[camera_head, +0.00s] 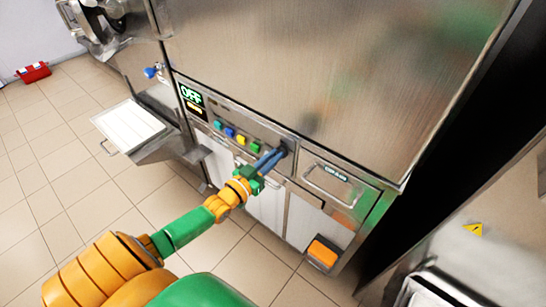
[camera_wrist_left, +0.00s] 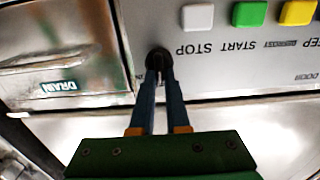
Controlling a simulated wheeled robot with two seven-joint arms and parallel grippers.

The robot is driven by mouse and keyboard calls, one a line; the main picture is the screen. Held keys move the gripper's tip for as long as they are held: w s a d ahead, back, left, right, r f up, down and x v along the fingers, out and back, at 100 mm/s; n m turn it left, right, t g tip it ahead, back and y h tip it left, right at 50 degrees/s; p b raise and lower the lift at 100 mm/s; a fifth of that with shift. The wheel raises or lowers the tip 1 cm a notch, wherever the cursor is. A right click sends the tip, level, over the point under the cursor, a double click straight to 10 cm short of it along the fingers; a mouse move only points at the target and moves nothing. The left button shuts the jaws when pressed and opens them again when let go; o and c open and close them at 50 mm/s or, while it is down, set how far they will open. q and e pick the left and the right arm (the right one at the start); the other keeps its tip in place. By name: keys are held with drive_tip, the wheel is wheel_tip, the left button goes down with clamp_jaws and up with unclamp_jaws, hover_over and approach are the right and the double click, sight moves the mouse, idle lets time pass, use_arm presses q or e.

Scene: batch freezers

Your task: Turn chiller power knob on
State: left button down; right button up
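The dark round knob (camera_head: 283,149) sits on the control panel (camera_head: 232,133) of the steel machine, at the right end of the row of coloured buttons. My left gripper (camera_head: 272,158) reaches it from the front. In the left wrist view, its two blue fingers lie close together with their tips at the knob (camera_wrist_left: 158,60), and they look shut on it. The tips partly hide the knob, so its pointer cannot be read. The panel's display (camera_head: 191,95) reads OFF in green. My right gripper is not in view.
Blue, yellow and green buttons (camera_head: 241,140) lie left of the knob. A steel tray with a white sheet (camera_head: 128,126) juts out at the left. An orange pedal (camera_head: 323,251) is low down. Tiled floor is open at left.

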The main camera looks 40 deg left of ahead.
use_arm(q)
drive_tip(key=shift+m, duration=0.3)
drive_tip(key=shift+d+f+m+b, duration=0.15)
drive_tip(key=shift+f+m+b, duration=0.05)
drive_tip(key=shift+m, duration=2.7)
drive_tip(key=shift+d+f+m+b, duration=0.15)
drive_tip(key=shift+d+m, duration=0.05)
drive_tip(key=shift+m, duration=2.7)
drive_tip(key=shift+d+f+m+b, duration=0.15)
drive_tip(key=shift+f+m+b, duration=0.05)
drive_tip(key=shift+m, duration=2.7)
drive_tip(key=c, duration=0.9)
unclamp_jaws()
drive_tip(key=shift+s, duration=0.1)
